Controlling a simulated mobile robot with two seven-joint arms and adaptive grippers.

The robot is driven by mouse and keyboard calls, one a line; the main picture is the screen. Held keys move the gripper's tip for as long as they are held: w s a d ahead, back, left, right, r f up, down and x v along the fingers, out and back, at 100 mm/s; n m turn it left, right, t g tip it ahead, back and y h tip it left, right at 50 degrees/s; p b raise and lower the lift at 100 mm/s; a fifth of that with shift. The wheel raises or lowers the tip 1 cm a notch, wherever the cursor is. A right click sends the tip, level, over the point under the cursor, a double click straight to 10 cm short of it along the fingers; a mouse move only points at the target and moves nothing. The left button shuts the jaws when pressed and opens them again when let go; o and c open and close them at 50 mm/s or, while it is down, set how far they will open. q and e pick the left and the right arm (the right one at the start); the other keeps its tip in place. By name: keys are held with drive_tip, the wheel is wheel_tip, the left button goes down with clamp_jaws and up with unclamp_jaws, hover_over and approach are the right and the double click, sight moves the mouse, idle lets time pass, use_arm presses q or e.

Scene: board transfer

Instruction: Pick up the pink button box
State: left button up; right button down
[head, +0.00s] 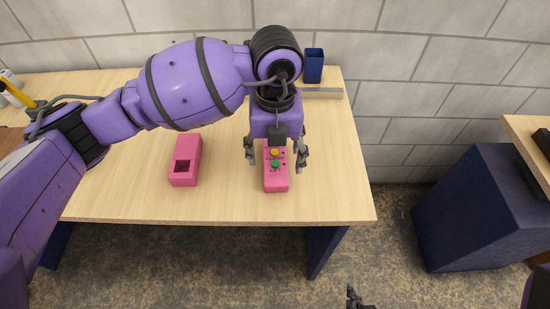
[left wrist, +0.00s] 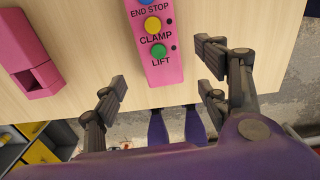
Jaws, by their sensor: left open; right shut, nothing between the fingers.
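The pink button box (head: 276,184) lies on the light wood table near its front right part. It has a yellow button above CLAMP and a green button above LIFT. In the left wrist view the box (left wrist: 160,72) also shows a blue button and END STOP, cut off at the top edge. My left gripper (head: 276,160) is open over the box, with one finger on each side. In the left wrist view the fingers (left wrist: 160,85) stand apart from its sides. My right gripper (head: 355,298) shows small at the bottom edge, shut and empty, away from the table.
A second pink box with a dark square opening (head: 186,160) lies left of the button box. A dark blue cup (head: 313,66) and a pale bar (head: 322,93) are at the back right of the table (head: 335,190). A dark blue cabinet (head: 480,210) stands at the right.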

sight(275, 170)
use_arm(q)
drive_tip(key=shift+s+f, duration=0.1)
drive_tip(key=shift+f, duration=0.8)
wheel_tip(275, 170, down, 5)
drive_tip(key=shift+r, duration=0.1)
drive_tip(key=shift+w, duration=0.2)
drive_tip(key=c, duration=1.4)
drive_tip(key=shift+r, duration=0.1)
drive_tip(key=shift+d+r, duration=0.1)
drive_tip(key=shift+r, duration=0.5)
drive_tip(key=s+r, duration=0.4)
drive_tip(key=s+r+p, duration=0.1)
drive_tip(key=s+r, duration=0.2)
drive_tip(key=s, duration=0.2)
drive_tip(key=s+r, duration=0.4)
drive_tip(key=s, duration=0.1)
drive_tip(key=shift+r+p, duration=0.3)
drive_tip(key=shift+r, duration=0.05)
use_arm(e)
drive_tip(key=shift+w+a+r, duration=0.1)
drive_tip(key=shift+a+r, duration=0.15)
drive_tip(key=shift+r, duration=0.35)
